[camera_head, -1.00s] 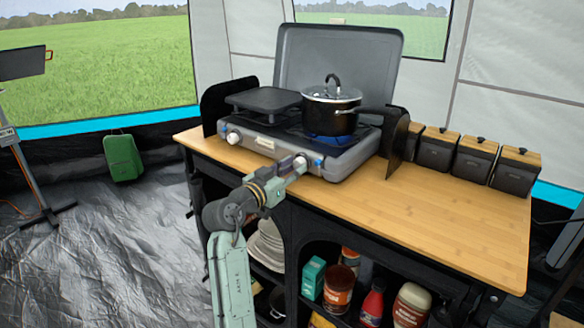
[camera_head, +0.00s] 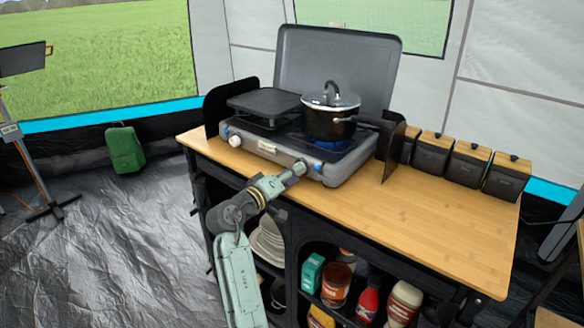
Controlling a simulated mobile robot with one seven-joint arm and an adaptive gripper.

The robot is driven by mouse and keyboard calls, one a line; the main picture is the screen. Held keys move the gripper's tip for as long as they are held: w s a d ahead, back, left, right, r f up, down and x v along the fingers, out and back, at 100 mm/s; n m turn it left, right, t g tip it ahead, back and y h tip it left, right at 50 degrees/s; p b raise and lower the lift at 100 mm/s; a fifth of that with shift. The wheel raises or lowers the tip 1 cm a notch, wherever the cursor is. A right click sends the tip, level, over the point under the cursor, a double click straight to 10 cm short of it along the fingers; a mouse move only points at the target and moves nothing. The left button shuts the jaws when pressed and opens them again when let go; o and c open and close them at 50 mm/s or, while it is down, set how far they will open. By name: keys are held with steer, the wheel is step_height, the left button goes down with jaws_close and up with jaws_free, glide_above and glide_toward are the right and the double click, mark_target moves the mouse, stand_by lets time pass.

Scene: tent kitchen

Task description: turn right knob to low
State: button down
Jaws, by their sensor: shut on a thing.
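The camping stove (camera_head: 330,174) stands on the wooden counter with its grey lid (camera_head: 345,70) raised. Its left knob (camera_head: 235,140) shows on the front panel. My gripper (camera_head: 298,168) is at the right end of the front panel, shut on the right knob, which is mostly hidden behind my fingers. I cannot read the knob's setting. A black pot (camera_head: 331,122) with a glass lid sits on the right burner, and a blue flame (camera_head: 328,145) shows under it. A flat griddle plate (camera_head: 264,101) covers the left burner.
The counter (camera_head: 440,225) is clear to the right of the stove. Several wooden-lidded dark canisters (camera_head: 466,165) line its back right. Black side screens (camera_head: 394,150) flank the stove. Jars and plates (camera_head: 268,245) fill the shelves below.

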steer(key=shift+n+p, duration=1.05)
steer(key=shift+n, duration=0.45)
steer(key=c, duration=1.3)
jaws_free()
steer(key=shift+f, duration=0.1)
